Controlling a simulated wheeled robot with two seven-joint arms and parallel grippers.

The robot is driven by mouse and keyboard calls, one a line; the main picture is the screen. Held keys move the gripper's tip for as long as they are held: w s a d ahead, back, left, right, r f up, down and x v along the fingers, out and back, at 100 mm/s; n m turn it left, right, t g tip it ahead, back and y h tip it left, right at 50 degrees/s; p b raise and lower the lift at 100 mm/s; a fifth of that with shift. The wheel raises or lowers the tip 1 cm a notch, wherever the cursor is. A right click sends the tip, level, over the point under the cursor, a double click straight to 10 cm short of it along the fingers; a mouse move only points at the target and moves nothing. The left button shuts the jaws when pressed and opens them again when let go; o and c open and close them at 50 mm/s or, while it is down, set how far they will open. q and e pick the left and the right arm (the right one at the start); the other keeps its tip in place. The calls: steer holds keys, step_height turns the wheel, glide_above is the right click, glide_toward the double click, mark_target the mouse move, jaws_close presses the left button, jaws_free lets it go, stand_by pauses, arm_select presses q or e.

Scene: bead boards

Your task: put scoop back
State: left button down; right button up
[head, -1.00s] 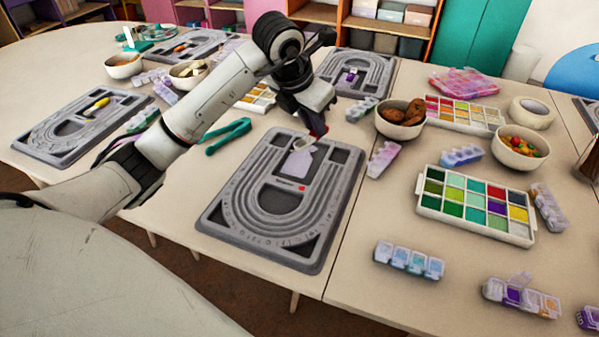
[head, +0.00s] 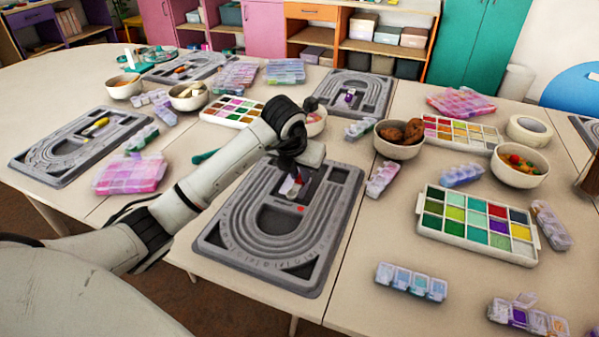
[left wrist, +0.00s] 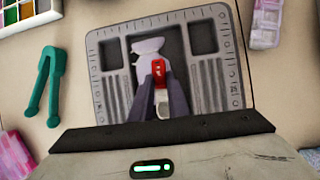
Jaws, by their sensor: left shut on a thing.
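My left gripper (head: 291,184) is over the far middle of the near grey bead board (head: 226,238). It is shut on a small red thing with a whitish end, seemingly the scoop (left wrist: 158,76). In the left wrist view the scoop is between the two dark fingers, above the board's middle recess. A pale, flat, scoop-like shape (left wrist: 148,46) lies in that recess, just beyond the scoop. I cannot tell whether the scoop touches the board. My wrist covers part of the board's far edge in the head view. My right gripper is not in view.
Teal tweezers (left wrist: 40,86) lie beside the board. A pink bead box (head: 130,174) is left of my arm. A lidded pill-style case (head: 382,179) and a bowl of brown pieces (head: 399,138) stand right of the board. A paint-like tray (head: 477,226) is farther right.

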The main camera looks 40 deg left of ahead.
arm_select(q)
steer(key=c, duration=1.7)
jaws_free()
steer(key=v, duration=1.2)
steer(key=shift+r+p, duration=0.1)
steer(key=shift+p, duration=0.25)
